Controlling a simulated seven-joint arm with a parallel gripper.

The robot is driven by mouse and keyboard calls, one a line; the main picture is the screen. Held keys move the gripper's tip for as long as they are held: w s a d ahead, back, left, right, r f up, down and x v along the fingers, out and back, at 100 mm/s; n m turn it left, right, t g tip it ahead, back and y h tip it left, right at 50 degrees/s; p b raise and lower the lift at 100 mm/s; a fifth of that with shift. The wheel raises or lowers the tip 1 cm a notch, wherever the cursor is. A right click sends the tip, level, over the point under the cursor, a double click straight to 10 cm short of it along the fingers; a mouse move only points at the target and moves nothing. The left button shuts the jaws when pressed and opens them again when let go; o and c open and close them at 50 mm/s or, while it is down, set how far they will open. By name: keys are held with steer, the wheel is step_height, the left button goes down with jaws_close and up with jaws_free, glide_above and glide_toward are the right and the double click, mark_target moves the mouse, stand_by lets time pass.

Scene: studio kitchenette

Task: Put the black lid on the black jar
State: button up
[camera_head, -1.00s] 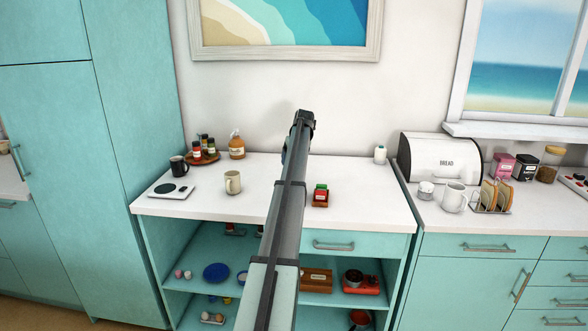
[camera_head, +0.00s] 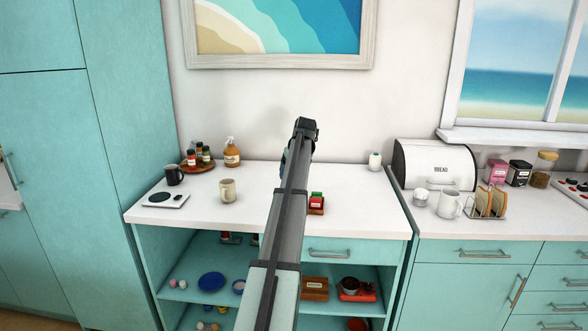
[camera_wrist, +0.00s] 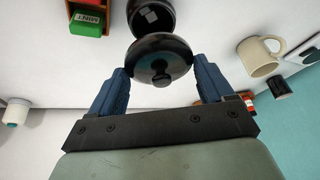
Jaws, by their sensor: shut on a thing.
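The black lid (camera_wrist: 150,58), round and glossy with a small knob, sits between the blue fingers of my gripper (camera_wrist: 160,75) in the wrist view. The gripper is shut on it. In the head view my gripper (camera_head: 306,130) is over the back of the white counter, and my arm hides the lid and this jar.
A beige mug (camera_head: 228,190), a scale (camera_head: 160,198) and a black mug (camera_head: 174,175) stand left. A white bottle (camera_head: 375,161) is at the back right. The counter's right front is clear.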

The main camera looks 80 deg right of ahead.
steer(key=shift+f, duration=2.65)
steer(key=shift+f, duration=0.45)
stand_by(0.6)
steer(key=o, duration=0.9)
steer(key=shift+o, duration=0.2)
steer(key=shift+s+r, duration=0.1)
steer(key=shift+r, duration=0.1)
steer(key=shift+v, duration=3.3)
